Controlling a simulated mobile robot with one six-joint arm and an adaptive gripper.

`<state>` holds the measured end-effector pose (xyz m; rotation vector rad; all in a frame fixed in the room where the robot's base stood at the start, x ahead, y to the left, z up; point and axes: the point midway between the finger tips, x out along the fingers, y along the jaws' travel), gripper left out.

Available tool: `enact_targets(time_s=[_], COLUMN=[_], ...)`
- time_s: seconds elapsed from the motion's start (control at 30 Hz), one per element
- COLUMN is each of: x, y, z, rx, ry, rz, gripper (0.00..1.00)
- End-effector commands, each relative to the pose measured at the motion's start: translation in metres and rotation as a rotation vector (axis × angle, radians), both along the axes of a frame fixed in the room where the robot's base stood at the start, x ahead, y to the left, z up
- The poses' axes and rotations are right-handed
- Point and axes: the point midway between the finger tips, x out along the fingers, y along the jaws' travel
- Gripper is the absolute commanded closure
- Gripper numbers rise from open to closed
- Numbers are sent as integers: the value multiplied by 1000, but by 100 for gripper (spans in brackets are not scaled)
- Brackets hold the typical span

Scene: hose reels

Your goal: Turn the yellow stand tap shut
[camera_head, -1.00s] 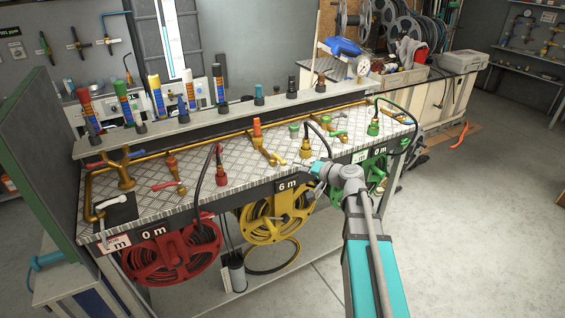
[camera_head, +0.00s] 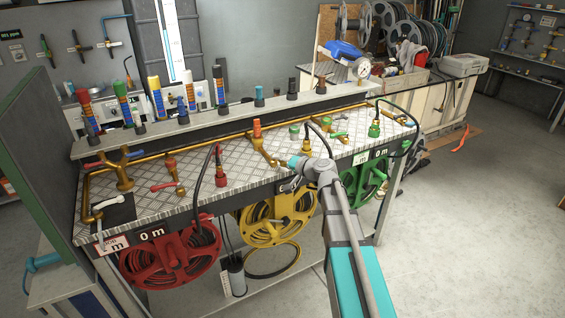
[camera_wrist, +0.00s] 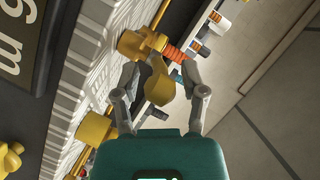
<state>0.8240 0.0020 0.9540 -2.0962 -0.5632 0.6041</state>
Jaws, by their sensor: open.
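The yellow stand tap (camera_head: 263,149) stands on the bench's metal top, in the middle of the row, with an orange-red part on top. In the wrist view its brass body (camera_wrist: 140,46) lies just beyond my fingers. Its yellow lever (camera_wrist: 161,86) points back toward my palm, between the fingers. My gripper (camera_wrist: 160,73) is open, with one finger on each side of the lever. I cannot tell whether either finger touches it. In the head view my gripper is beside the tap on its near right side, and my wrist partly hides that spot.
A red tap (camera_head: 170,164) stands to the left and a green hose fitting (camera_head: 374,129) to the right. A yellow hose reel (camera_head: 262,222) hangs below the bench front. Capped bottles line the shelf (camera_head: 240,110) behind. The floor at right is open.

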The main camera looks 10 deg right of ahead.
Motion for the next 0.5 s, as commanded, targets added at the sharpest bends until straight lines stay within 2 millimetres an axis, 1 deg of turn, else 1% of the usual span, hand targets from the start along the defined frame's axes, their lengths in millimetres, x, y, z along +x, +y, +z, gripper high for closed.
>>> enact_targets(time_s=[0.1,0.17,0.2,0.27,0.3,0.4,0.5], x=[0,0,0,0,0,0,0], y=[0,0,0,0,0,0,-1], z=[0,0,0,0,0,0,0], rx=[0,0,0,0,0,0,0], ry=[0,0,0,0,0,0,0], rz=[0,0,0,0,0,0,0], gripper=[45,56,63,74,82,100,100])
